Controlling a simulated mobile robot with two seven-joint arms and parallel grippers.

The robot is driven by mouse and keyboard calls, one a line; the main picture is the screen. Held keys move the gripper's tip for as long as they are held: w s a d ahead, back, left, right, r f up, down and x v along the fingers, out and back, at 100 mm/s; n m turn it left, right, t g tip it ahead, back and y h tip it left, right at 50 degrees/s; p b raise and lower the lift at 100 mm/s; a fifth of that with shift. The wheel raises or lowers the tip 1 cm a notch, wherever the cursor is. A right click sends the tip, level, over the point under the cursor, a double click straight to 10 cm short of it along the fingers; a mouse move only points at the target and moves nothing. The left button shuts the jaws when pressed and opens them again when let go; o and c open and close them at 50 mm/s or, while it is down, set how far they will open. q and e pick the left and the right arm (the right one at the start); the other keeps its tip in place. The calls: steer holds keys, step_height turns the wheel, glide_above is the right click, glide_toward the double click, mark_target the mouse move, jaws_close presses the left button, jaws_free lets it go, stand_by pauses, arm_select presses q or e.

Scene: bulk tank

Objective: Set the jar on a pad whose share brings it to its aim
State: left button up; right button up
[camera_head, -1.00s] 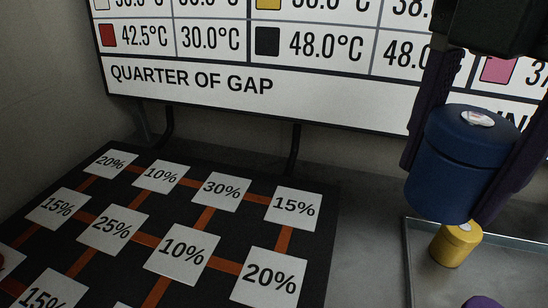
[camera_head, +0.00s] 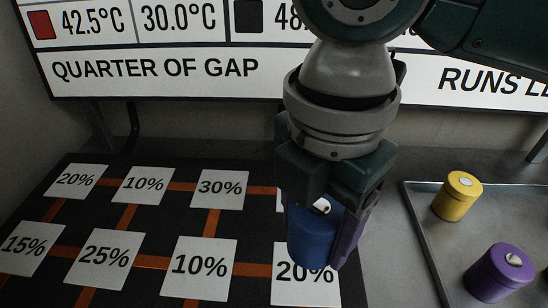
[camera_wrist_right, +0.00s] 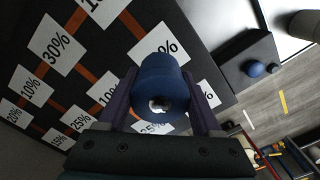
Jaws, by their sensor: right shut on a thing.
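A blue jar (camera_head: 312,238) with a pale knob on its lid is held upright in my right gripper (camera_head: 330,225). The jar also shows between both fingers in the right wrist view (camera_wrist_right: 160,88). It hangs over the right edge of the black pad board, in front of the right-hand 20% pad (camera_head: 300,290) and partly covering it. I cannot tell its height above the board. Other white pads show 30% (camera_head: 222,190), 25% (camera_head: 103,258), 10% (camera_head: 198,268), 15% (camera_head: 27,247) and 20% (camera_head: 76,181). A pad behind the gripper is mostly hidden. My left gripper is out of view.
A grey tray (camera_head: 418,235) at right holds a yellow jar (camera_head: 457,196) and a purple jar (camera_head: 499,273). A wall board (camera_head: 155,68) shows temperatures and reads QUARTER OF GAP; my arm hides part of it. Orange strips link the pads.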

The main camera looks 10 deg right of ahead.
mark_target(305, 273)
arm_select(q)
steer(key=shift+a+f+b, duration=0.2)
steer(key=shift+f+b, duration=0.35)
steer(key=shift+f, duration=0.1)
arm_select(e)
steer(key=shift+f, duration=3.1)
steer(key=shift+f, duration=0.1)
steer(key=o, duration=1.5)
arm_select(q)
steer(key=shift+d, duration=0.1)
